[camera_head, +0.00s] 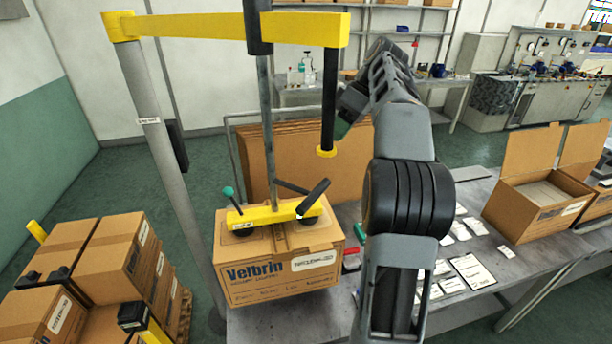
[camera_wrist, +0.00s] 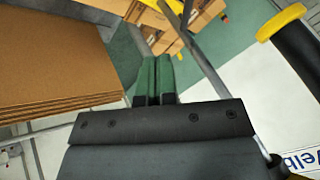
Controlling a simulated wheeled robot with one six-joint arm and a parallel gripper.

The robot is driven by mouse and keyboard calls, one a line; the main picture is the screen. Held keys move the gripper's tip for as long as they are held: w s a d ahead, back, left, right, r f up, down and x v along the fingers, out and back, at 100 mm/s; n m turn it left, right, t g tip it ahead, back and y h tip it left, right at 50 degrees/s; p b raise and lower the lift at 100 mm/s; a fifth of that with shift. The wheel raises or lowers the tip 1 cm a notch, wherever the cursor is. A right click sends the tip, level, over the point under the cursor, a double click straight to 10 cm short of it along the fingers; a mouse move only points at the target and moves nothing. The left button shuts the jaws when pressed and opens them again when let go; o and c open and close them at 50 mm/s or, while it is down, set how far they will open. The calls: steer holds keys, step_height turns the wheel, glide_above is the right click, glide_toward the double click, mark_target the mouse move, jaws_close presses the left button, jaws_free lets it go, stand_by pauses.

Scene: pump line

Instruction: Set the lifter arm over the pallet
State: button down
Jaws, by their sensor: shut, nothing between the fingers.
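The lifter arm is a yellow beam (camera_head: 230,28) on a grey post (camera_head: 165,170). It points right, away from the pallet side. A black handle (camera_head: 329,95) with a yellow end hangs from its tip; it also shows at the upper right of the wrist view (camera_wrist: 292,50). The suction head (camera_head: 275,213) sits on a Velbrin carton (camera_head: 280,268); I cannot tell whether the carton touches the table. The pallet (camera_head: 184,315), mostly hidden, stands lower left under stacked cartons (camera_head: 115,255). My gripper (camera_head: 343,127) is shut and empty, beside the handle; its green fingers (camera_wrist: 156,62) are apart from it.
Upright cardboard sheets (camera_head: 300,160) stand behind the carton; they fill the left of the wrist view (camera_wrist: 50,60). The grey table (camera_head: 480,195) holds papers and small packets. An open carton (camera_head: 540,190) stands at right.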

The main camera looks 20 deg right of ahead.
steer(key=s+a+f, duration=0.1)
steer(key=a+f, duration=0.7)
steer(key=f, duration=0.1)
steer(key=shift+s+a, duration=0.35)
steer(key=shift+a, duration=0.05)
steer(key=shift+s+b, duration=0.1)
steer(key=shift+b, duration=0.25)
